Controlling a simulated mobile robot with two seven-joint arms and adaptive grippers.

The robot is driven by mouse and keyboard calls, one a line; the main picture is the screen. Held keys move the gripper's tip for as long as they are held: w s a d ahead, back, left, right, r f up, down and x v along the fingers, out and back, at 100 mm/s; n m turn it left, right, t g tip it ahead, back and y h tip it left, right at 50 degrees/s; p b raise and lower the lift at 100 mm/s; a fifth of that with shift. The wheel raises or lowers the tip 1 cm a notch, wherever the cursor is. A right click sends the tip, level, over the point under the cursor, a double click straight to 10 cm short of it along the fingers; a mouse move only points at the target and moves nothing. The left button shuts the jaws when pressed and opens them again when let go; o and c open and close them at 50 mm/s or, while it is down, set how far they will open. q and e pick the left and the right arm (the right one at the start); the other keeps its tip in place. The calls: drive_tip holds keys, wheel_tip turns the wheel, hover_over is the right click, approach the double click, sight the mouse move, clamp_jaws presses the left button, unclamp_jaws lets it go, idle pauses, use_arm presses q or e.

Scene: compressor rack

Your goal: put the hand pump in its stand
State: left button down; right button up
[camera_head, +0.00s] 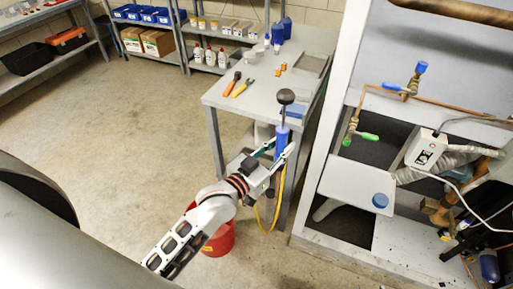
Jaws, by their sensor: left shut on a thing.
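The hand pump (282,137) has a blue body, a dark round knob on a rod at its top and a yellow hose hanging below. My left gripper (277,157) is shut on its blue body and holds it roughly upright. The pump is in front of the grey table (228,98), near its front right corner, and overlaps it in the picture. I cannot make out a stand for the pump with certainty. My right gripper is not in view.
A red bucket (219,240) stands on the floor below my left arm. Pliers and a screwdriver lie on the table. On the right, a white-framed rack (316,160) holds copper pipes, valves with green (369,137) and blue handles, and a white box (426,149). The floor at left is clear.

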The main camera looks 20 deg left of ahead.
use_arm(q)
drive_tip(key=w+a+f, duration=0.2)
drive_tip(key=w, duration=0.3)
drive_tip(key=w+a+f+h+p, duration=0.1)
drive_tip(key=w+a+f, duration=0.2)
drive_tip(key=w, duration=0.2)
drive_tip(key=shift+w+m, duration=0.3)
drive_tip(key=shift+m, duration=0.1)
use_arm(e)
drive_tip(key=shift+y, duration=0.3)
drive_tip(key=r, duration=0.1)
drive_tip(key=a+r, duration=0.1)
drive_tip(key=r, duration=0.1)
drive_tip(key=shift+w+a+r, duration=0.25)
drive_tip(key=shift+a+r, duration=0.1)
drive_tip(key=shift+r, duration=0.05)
use_arm(q)
drive_tip(key=shift+f, duration=0.1)
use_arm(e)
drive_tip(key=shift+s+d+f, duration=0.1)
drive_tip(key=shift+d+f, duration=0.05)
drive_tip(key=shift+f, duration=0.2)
use_arm(q)
drive_tip(key=shift+p, duration=0.3)
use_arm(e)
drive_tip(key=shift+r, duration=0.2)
use_arm(q)
drive_tip(key=shift+s, duration=0.1)
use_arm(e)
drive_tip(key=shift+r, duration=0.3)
